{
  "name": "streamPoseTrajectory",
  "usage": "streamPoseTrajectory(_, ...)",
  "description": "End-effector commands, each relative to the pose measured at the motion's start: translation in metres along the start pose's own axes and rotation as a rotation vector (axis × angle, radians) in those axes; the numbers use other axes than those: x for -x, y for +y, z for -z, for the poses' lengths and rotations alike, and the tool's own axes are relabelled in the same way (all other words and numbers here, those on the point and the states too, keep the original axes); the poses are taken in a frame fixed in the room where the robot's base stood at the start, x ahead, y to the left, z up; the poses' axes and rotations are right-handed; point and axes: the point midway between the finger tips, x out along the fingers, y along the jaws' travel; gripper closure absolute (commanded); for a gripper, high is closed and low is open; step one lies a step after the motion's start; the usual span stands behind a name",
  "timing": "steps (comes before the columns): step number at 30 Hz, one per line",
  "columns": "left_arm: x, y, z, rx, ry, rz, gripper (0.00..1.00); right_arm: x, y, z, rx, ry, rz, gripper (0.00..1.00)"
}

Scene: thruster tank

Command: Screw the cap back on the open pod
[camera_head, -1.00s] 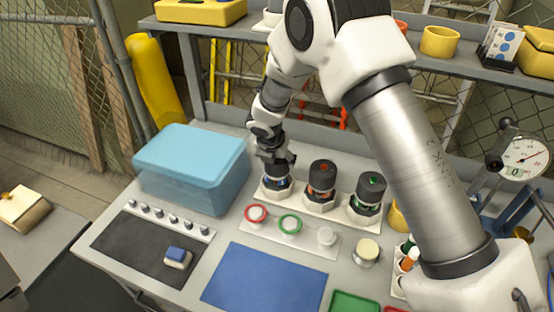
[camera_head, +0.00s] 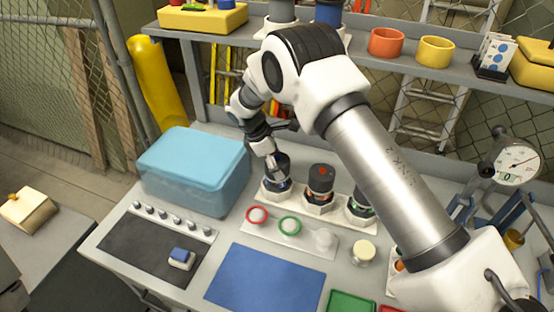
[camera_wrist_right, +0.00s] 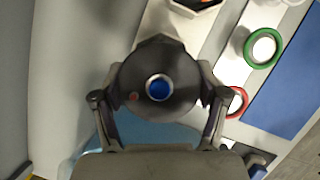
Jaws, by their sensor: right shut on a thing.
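Three dark-capped pods stand in a row in white hexagonal bases: a blue-marked pod (camera_head: 278,184) at the left, an orange-marked pod (camera_head: 321,182) in the middle, and a green-marked pod (camera_head: 359,209) partly behind my arm. My right gripper (camera_head: 273,162) is over the blue-marked pod, shut on its round dark cap (camera_head: 283,160). In the right wrist view the cap (camera_wrist_right: 180,95), with a blue centre, sits between the fingers of my right gripper (camera_wrist_right: 158,105). The cap is upright at the pod's top; I cannot tell whether its thread is engaged. My left gripper is out of view.
A pale tray with a red ring (camera_head: 256,215), a green ring (camera_head: 290,226) and a white piece (camera_head: 324,239) lies in front. A blue lidded bin (camera_head: 192,168) stands close left of the gripper. The blue mat (camera_head: 265,280) is clear.

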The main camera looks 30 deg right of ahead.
Motion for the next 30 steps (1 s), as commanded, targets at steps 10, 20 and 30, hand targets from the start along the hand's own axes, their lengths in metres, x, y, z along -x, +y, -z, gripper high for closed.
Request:
streamPoseTrajectory(10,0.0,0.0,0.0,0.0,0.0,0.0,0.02,-0.002,0.0,0.0,-0.299,0.001,0.125,0.57)
streamPoseTrajectory(20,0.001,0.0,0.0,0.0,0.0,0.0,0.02,-0.001,0.0,0.0,-0.296,0.001,0.123,0.0)
streamPoseTrajectory(30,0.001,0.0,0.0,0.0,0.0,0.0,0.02,0.034,0.005,-0.001,-0.297,0.004,0.119,0.0)
